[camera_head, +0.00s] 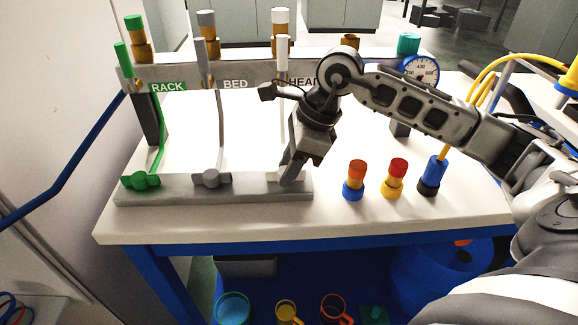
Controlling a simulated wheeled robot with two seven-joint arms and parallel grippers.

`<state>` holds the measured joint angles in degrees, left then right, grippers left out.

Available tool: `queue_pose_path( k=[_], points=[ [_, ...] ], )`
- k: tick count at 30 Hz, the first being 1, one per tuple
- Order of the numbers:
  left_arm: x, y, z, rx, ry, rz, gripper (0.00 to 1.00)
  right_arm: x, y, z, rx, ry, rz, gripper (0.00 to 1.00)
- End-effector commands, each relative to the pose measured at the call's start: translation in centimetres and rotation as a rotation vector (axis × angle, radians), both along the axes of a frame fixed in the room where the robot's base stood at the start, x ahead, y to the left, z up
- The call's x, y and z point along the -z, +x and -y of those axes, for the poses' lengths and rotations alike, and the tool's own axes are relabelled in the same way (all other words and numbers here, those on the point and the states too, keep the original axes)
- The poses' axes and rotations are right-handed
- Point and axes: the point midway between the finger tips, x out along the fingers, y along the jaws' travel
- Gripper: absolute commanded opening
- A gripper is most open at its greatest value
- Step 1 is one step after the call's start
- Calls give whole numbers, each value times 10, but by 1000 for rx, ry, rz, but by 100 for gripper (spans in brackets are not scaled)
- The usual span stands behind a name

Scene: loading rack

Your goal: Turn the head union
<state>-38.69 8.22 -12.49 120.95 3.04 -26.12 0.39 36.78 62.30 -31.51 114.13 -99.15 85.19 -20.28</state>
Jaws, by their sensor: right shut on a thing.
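The head union (273,177) is a small white wing-shaped fitting at the right end of the grey bar (240,193) on the table. A white line runs down to it from the panel part labelled HEAD (302,82). My right gripper (287,178) points down at the union and is shut on it. The fingers hide much of the union. The green rack union (140,181) and the grey bed union (211,178) sit to its left on the same bar. My left gripper is not in view.
Several coloured connectors, such as the red-and-blue one (354,182), stand on the white table (400,217) right of the bar. A gauge (421,73) stands behind my right arm. Cups, such as the teal one (232,307), are below. The table's front strip is clear.

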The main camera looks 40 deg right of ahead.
Motion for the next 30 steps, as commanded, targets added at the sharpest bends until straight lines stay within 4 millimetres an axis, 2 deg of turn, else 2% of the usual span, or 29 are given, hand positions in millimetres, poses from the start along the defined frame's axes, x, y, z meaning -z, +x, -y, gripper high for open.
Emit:
queue_pose_path(
  k=[9,10,12,23,26,30],
  points=[
    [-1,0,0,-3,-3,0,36,-1,1,0,2,0,3,8],
    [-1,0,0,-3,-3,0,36,-1,1,0,2,0,4,33],
    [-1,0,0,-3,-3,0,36,-1,1,0,2,0,3,51],
    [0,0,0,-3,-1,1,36,-5,0,2,2,0,3,51],
    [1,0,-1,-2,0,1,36,-16,-2,6,4,-1,6,51],
    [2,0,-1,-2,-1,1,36,-43,-8,16,4,-2,8,51]
  ],
)
